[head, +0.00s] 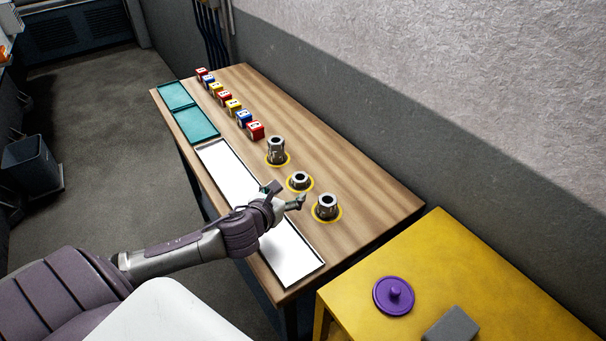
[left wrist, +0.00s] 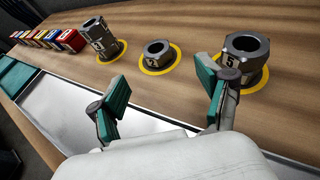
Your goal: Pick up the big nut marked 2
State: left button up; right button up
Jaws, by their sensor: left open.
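Three steel hex nuts or nut stacks stand on yellow-ringed spots on the wooden table. The middle one is a low nut (head: 300,181) with a wide hole; in the left wrist view this low nut (left wrist: 157,53) has a small mark that looks like 2, though it is hard to read. A taller piece (left wrist: 97,38) stands left of it, its mark unclear. A piece marked 5 (left wrist: 245,55) stands to its right. My left gripper (head: 285,194) is open and empty, above the table just in front of the low nut. Its green-padded fingers (left wrist: 164,88) point toward the nuts.
A white tray (head: 222,165) lies under and in front of my left gripper. Teal trays (head: 195,124) and a row of coloured numbered blocks (head: 234,106) are farther along the table. A yellow table (head: 440,270) with a purple lidded disc (head: 393,295) stands at right.

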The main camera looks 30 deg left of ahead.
aim_at(301, 175)
pick_arm(q)
jog(key=x, duration=0.4)
jog(key=shift+w, duration=0.2)
jog(key=w, duration=0.1)
jog(key=w+a+p, duration=0.1)
jog(key=shift+w+f, duration=0.25)
jog(key=shift+w, duration=0.15)
jog(key=shift+x, duration=1.2)
jog(key=shift+w+a+f, duration=0.15)
jog(key=shift+w+f, duration=0.15)
jog(key=shift+w, duration=0.2)
jog(key=shift+s, duration=0.1)
jog(key=shift+c, duration=0.8)
jog(key=c, duration=1.2)
jog(key=shift+r, duration=0.1)
jog(key=shift+c, duration=0.3)
pick_arm(e)
jog(key=s, duration=0.1)
jog(key=s+r, duration=0.1)
jog(key=s, duration=0.1)
jog(key=shift+d+r, duration=0.3)
jog(key=shift+d, duration=0.1)
